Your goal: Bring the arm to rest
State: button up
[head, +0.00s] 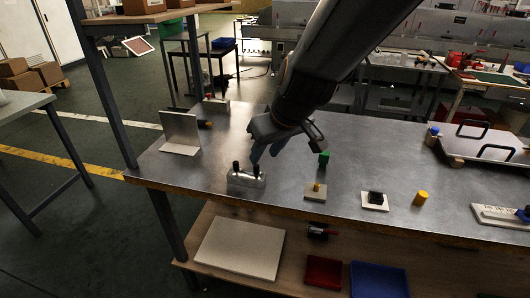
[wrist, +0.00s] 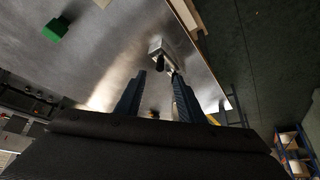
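My gripper (head: 264,156) hangs over the left part of the metal workbench (head: 310,150), just above and behind a shiny metal block with two dark pegs (head: 246,181). In the wrist view my two blue ridged fingers (wrist: 159,76) stand apart with nothing visible clamped between them. The metal block (wrist: 170,45) shows beyond the fingertips there, with one dark peg clearly visible. I cannot tell whether a finger touches it. My arm reaches in from the top of the head view.
A metal angle plate (head: 180,133) stands to the left. A green block (head: 324,158), a plate with a yellow peg (head: 316,191), a dark square piece (head: 375,198) and a yellow cylinder (head: 421,197) stand to the right. A tray with black handles (head: 484,149) lies far right.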

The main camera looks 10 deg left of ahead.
jog(key=s+d+f+m, duration=0.1)
jog(key=d, duration=0.5)
jog(key=s+d+f+m+g+h, duration=0.1)
jog(key=s+d+f+m, duration=0.1)
jog(key=d, duration=0.4)
jog(key=s+d+f+m+g+h, duration=0.1)
jog(key=d+f, duration=0.1)
jog(key=d, duration=0.4)
jog(key=shift+s, duration=0.25)
jog(key=s+d+f+m+g+h, duration=0.1)
jog(key=s+d+f+m, duration=0.1)
jog(key=s+d, duration=0.5)
jog(key=d+m, duration=0.1)
jog(key=d, duration=0.2)
jog(key=shift+f+m+g+h, duration=0.15)
jog(key=shift+m+g+h, duration=0.25)
jog(key=shift+s+d, duration=0.35)
jog(key=shift+s, duration=0.05)
jog(key=shift+c, duration=0.4)
jog(key=shift+a, duration=0.15)
